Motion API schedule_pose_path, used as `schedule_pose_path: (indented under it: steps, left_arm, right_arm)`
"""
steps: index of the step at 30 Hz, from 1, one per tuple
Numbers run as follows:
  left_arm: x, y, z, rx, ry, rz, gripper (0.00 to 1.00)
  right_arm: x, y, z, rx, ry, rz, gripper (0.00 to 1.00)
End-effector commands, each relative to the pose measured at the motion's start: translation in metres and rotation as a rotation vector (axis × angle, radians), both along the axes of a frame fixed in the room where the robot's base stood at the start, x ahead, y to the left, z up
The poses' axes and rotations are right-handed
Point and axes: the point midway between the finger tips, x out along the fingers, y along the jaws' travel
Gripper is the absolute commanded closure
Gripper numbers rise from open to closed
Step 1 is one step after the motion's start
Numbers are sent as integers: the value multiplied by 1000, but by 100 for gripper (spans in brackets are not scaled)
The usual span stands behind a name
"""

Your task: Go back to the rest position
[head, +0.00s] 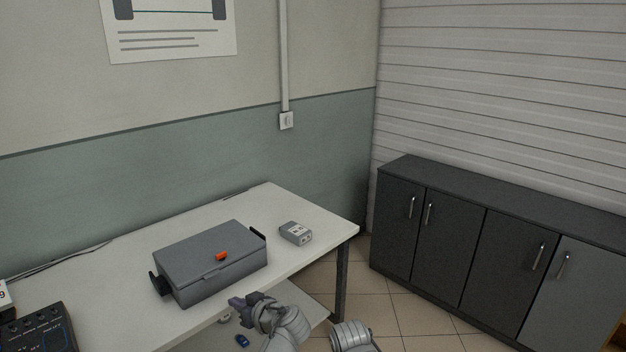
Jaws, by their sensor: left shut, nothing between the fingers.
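My left gripper (237,302) shows at the bottom middle, in front of the white table's front edge, with its fingers pointing left. It is shut with nothing in it. A piece of my other arm (354,337) shows at the bottom edge; my right gripper is not in view.
The white table (318,213) also holds a small grey box (296,233) and a dark device (38,330) at the left. A lower shelf holds a small blue item (242,341). Dark cabinets (455,245) stand at the right, with tiled floor (385,300) between.

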Motion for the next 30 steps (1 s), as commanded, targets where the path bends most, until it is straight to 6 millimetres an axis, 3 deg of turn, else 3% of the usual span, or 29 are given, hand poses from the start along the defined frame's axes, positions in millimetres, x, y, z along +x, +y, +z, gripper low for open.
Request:
schedule_pose_path:
  steps: [1,3,12,19,30]
  left_arm:
    - [-11,-9,17,-23,107,-18,100]
    - [-28,-24,16,-61,286,-67,100]
    - [-114,-118,25,-244,956,-516,100]
    - [-153,-162,38,-323,1168,-802,100]
    - [-159,-168,37,-334,1196,-854,100]
  right_arm:
    - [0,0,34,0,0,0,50]
    - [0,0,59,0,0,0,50]
    - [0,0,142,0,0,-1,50]
    - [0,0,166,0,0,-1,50]
    - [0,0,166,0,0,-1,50]
